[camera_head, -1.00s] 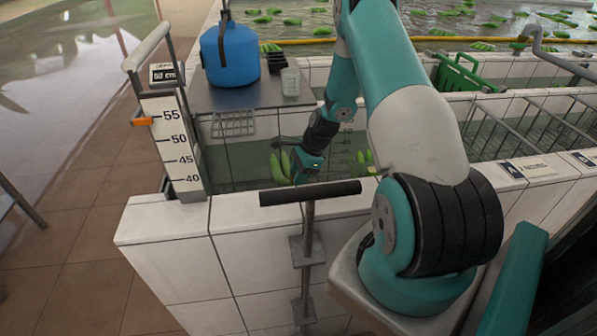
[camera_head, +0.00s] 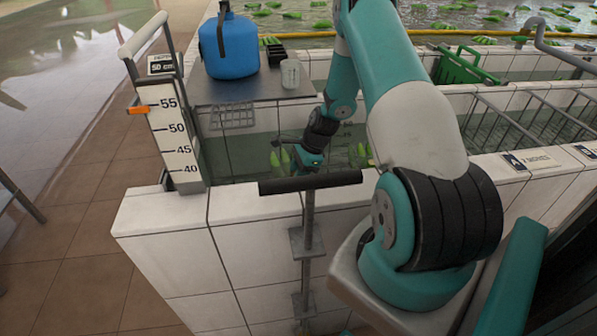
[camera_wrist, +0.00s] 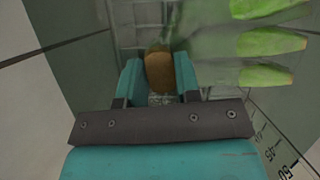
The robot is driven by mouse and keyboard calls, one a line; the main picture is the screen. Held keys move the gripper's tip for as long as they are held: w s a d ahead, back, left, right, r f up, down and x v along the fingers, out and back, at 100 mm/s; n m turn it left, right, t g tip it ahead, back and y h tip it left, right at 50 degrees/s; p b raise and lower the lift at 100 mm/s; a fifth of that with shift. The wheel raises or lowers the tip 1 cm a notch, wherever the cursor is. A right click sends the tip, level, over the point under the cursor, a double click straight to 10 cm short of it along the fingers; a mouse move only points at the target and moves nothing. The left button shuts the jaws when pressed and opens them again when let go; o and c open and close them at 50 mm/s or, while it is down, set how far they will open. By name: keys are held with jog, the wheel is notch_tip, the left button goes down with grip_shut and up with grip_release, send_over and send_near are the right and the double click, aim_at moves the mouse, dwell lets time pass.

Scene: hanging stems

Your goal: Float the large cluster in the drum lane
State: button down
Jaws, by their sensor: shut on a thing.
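My gripper (camera_head: 306,160) is low in the tiled basin's near left corner, just behind the black T-bar. In the wrist view its two fingers (camera_wrist: 157,80) are shut on a brown, stem-like piece. Green bananas (camera_head: 277,158) show beside the gripper on its left, faint and partly under the water. Green banana tips (camera_wrist: 272,42) also show at the right of the wrist view; their join to the brown piece is blurred. More green (camera_head: 362,153) shows right of the gripper. The lane signs (camera_head: 527,160) on the wall are too small to read surely.
A black-handled T-bar (camera_head: 310,182) stands at the near wall. A depth gauge (camera_head: 172,135) stands at the left corner. A blue jug (camera_head: 230,48) and a cup (camera_head: 290,73) are on a metal shelf. Metal rails (camera_head: 530,118) and a green crate (camera_head: 462,68) lie right.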

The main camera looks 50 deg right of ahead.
jog(key=shift+f+b, duration=0.55)
jog(key=shift+f, duration=0.35)
dwell(0.4)
jog(key=c, duration=0.7)
grip_release()
jog(key=shift+c, duration=0.2)
jog(key=w+a+r+p+v, duration=0.1)
jog(key=p+v, duration=0.7)
jog(key=v, duration=0.8)
jog(key=w+a+r+p+v, duration=0.2)
jog(key=p+v, duration=0.6)
jog(key=v, duration=0.9)
jog(key=shift+w+a+r, duration=0.2)
jog(key=shift+w+a, duration=0.25)
jog(key=shift+a, duration=0.65)
